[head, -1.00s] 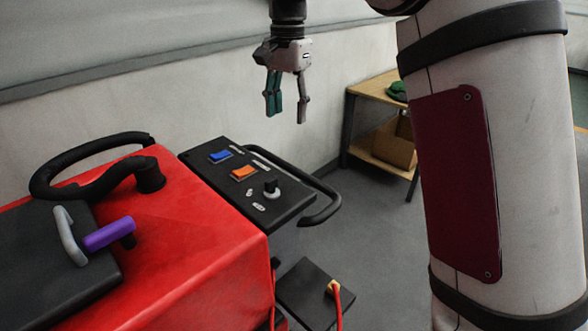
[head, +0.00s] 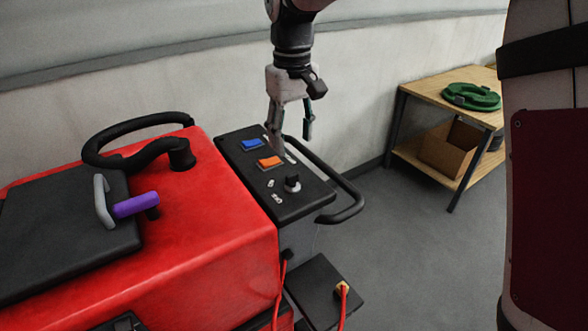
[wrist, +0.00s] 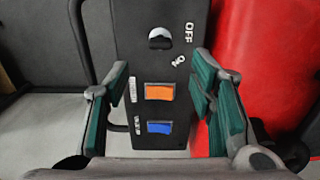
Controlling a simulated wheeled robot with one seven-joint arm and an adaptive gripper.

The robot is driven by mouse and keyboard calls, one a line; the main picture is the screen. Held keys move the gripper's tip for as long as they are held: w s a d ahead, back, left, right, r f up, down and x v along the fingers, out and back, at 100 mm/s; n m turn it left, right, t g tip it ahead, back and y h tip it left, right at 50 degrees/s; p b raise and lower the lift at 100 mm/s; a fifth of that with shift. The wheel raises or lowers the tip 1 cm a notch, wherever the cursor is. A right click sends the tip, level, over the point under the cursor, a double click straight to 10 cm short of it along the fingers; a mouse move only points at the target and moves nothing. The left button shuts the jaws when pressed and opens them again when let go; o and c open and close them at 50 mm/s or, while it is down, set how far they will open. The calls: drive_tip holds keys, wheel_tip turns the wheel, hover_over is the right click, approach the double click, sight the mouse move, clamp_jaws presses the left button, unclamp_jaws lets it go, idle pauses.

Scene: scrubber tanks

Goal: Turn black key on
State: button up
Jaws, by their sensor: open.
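The black key (head: 292,183) is a small knob on a pale round base on the black control panel (head: 310,201) of the red machine. It also shows in the wrist view (wrist: 160,41) at the top centre, near a white "OFF" label. The panel carries an orange switch (head: 270,162) and a blue switch (head: 252,145). My gripper (head: 291,140) is open and empty above the panel's far part, pointing down. In the wrist view its green-padded fingers (wrist: 160,92) stand either side of the two switches, with the key beyond them.
A black handle bar (head: 345,205) curves along the panel's right side. The red scrubber (head: 210,225) bears a black hose (head: 140,150) and a purple-gripped lever (head: 135,205). A wooden table (head: 420,88) with a green coiled item (head: 472,97) stands at right. Grey floor between is clear.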

sight(292, 173)
wheel_tip(292, 173, down, 10)
drive_tip(key=shift+r+p, duration=0.25)
drive_tip(key=shift+p, duration=0.45)
drive_tip(key=c, duration=1.2)
